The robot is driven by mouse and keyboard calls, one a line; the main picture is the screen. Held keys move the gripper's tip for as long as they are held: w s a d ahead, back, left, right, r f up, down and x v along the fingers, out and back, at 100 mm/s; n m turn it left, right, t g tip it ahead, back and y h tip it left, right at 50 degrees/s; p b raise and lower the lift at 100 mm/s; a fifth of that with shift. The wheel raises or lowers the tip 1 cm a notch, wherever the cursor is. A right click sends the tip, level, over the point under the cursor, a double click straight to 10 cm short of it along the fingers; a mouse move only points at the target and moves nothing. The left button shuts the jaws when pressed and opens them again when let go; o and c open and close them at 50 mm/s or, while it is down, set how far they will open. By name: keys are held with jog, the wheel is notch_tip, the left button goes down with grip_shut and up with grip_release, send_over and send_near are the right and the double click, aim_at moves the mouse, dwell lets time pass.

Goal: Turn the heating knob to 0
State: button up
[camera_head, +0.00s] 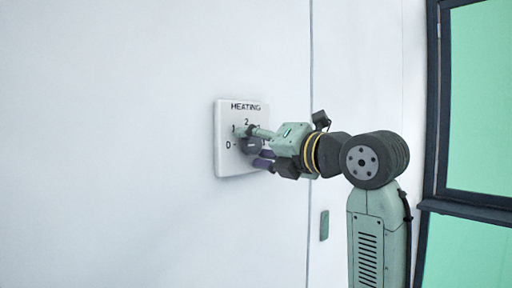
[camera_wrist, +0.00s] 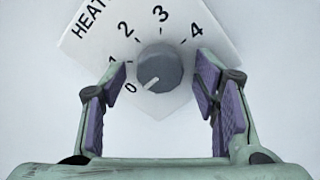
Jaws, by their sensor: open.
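The heating panel (camera_head: 222,163) is a white plate on the wall marked HEATING with a number scale; it also shows tilted in the wrist view (camera_wrist: 205,48). Its round grey heating knob (camera_wrist: 159,66) sits in the middle of the scale. The knob's white mark is at its lower left, pointing roughly toward the 0. My gripper (camera_wrist: 161,76) is open, with one purple-padded finger on each side of the knob and a visible gap to each in the wrist view. In the head view my gripper (camera_head: 252,146) is at the panel and partly hides the knob (camera_head: 249,145).
The white wall (camera_head: 110,140) around the panel is bare. A seam runs down it to the right of the panel, with a small green plate (camera_head: 324,225) low beside it. A dark-framed window (camera_head: 432,130) stands at the far right.

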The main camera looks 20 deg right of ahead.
jog(key=v, duration=1.2)
